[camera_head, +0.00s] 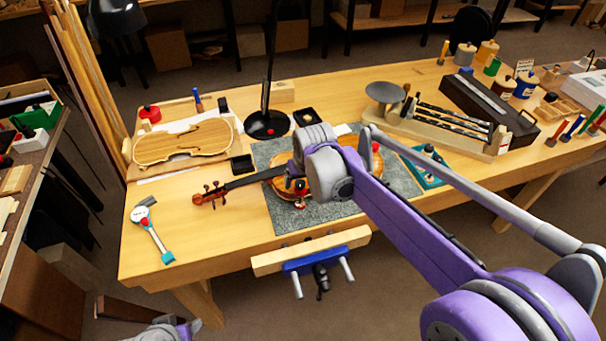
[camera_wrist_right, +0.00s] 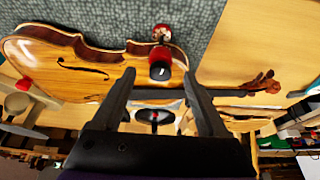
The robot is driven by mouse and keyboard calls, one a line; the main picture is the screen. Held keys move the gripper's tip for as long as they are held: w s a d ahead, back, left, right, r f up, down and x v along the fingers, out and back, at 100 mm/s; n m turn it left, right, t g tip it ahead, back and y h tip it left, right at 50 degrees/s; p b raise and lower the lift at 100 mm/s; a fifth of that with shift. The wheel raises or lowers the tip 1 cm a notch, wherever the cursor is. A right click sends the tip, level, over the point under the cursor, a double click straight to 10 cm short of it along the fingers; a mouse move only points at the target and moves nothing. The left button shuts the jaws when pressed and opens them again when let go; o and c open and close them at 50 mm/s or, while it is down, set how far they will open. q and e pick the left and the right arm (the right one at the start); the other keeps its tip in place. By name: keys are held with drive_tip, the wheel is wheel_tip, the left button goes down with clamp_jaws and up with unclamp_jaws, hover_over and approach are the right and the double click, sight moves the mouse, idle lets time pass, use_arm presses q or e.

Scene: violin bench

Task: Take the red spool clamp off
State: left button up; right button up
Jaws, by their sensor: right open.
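The violin (camera_head: 318,178) lies on a grey mat (camera_head: 400,178), its neck pointing left. In the right wrist view, its amber body (camera_wrist_right: 70,60) is at upper left. A red spool clamp (camera_wrist_right: 160,66) sits on the body's edge near the neck end; its second red end (camera_wrist_right: 162,33) shows beyond the edge. In the head view, the clamp (camera_head: 300,204) is small at the violin's front edge. My right gripper (camera_wrist_right: 158,78) is open, with its fingers on either side of the clamp and no clear contact. In the head view, my right gripper (camera_head: 298,184) is partly hidden by its own wrist.
Another red piece (camera_wrist_right: 23,85) shows at the violin's far side. A blue vise (camera_head: 318,262) is on the bench front. A lamp base (camera_head: 267,124) and a violin plate (camera_head: 182,143) stand behind and left.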

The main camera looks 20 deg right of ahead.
sight(300, 183)
drive_tip(key=shift+x, duration=1.75)
clamp_jaws()
